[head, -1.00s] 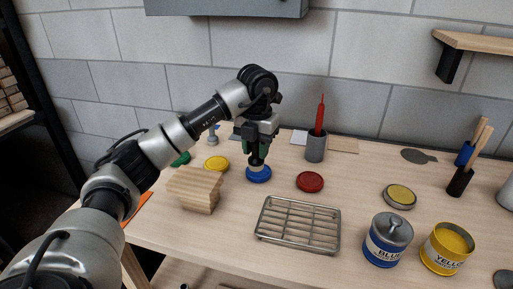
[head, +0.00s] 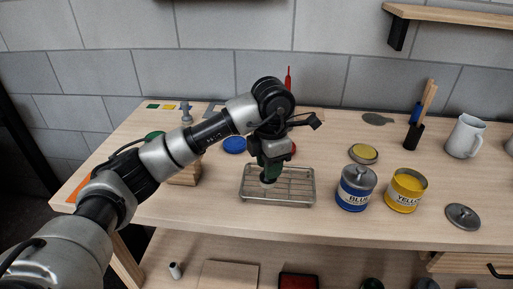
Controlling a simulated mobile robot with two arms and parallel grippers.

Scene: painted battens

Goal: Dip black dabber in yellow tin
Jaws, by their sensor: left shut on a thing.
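My left gripper (head: 269,174) is shut on a small dark thing with a pale underside (head: 268,182), which appears to be the black dabber; the fingers hide most of it. The gripper points down over the wire rack (head: 312,197), and I cannot tell how high above it. The yellow tin (head: 405,198) stands to the right on the bench, labelled, its top open and yellow paint showing inside. The gripper is well left of it, with the blue tin between. My right gripper is not in view.
The blue tin (head: 355,196) has its grey lid on, close beside the yellow tin. A loose grey lid (head: 462,216) lies to the right. A yellow-topped lid (head: 363,153) and upright brushes (head: 413,137) stand behind, with a white jug (head: 466,136). A blue disc (head: 235,145) lies left.

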